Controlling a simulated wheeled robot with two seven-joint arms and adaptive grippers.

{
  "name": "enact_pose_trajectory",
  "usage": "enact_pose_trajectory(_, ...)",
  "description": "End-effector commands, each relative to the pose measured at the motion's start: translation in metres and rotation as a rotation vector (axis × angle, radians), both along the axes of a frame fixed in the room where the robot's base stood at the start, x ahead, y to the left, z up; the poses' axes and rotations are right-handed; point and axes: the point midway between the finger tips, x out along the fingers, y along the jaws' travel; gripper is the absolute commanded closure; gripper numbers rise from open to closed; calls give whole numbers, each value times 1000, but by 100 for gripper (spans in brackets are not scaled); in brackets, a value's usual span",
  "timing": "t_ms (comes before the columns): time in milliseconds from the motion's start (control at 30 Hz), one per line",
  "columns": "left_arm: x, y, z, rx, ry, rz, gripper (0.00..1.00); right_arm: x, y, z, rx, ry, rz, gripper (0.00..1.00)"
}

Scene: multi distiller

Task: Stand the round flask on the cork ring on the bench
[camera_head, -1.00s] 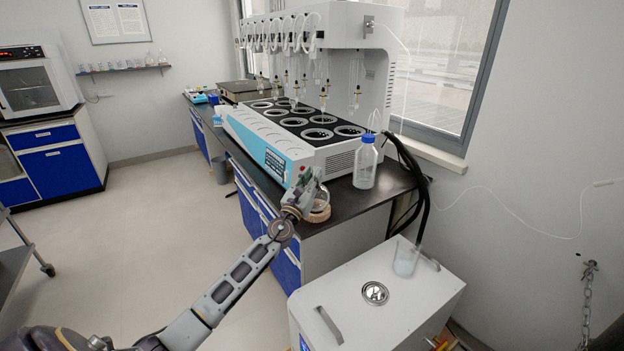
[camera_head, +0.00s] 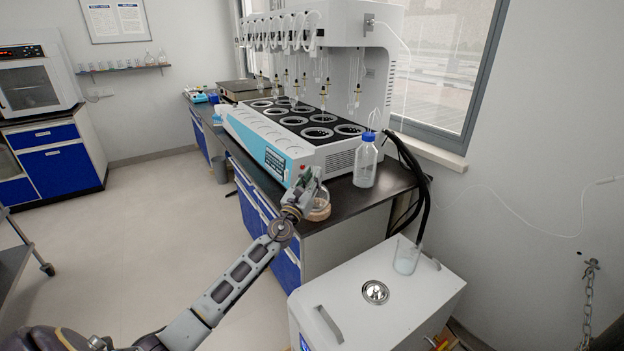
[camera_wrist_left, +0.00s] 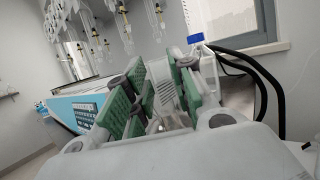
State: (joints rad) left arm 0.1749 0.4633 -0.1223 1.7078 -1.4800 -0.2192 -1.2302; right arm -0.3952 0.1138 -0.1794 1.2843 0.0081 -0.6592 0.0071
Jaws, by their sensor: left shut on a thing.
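The clear round flask (camera_head: 321,194) is at the near end of the dark bench, partly hidden by my left gripper (camera_head: 309,180). My left gripper is shut on it; the wrist view shows the green finger pads (camera_wrist_left: 150,92) on either side of clear glass. The tan cork ring (camera_head: 319,213) lies on the bench near its front edge, directly under the flask. The flask looks roughly upright and at or very near the ring; I cannot tell whether its bottom bears on the cork. My right gripper is not in view.
A blue-capped bottle (camera_head: 366,160) stands on the bench to the right of the flask. The white and blue distiller (camera_head: 270,145) stands just behind. A white box unit (camera_head: 350,290) with a beaker (camera_head: 406,257) on top stands in front, and black hoses (camera_head: 412,170) hang at the bench's right end.

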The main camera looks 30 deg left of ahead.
Motion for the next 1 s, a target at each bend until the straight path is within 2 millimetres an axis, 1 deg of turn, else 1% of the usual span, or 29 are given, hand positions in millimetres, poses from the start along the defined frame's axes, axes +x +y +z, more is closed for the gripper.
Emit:
enact_pose_trajectory(267,0,0,1,0,-2,0,100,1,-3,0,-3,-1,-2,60)
enact_pose_trajectory(767,0,0,-3,0,-2,0,100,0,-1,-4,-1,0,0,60)
enact_pose_trajectory(800,0,0,-3,0,-2,0,75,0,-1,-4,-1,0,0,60)
enact_pose_trajectory(1000,0,0,-3,0,-1,0,51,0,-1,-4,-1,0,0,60)
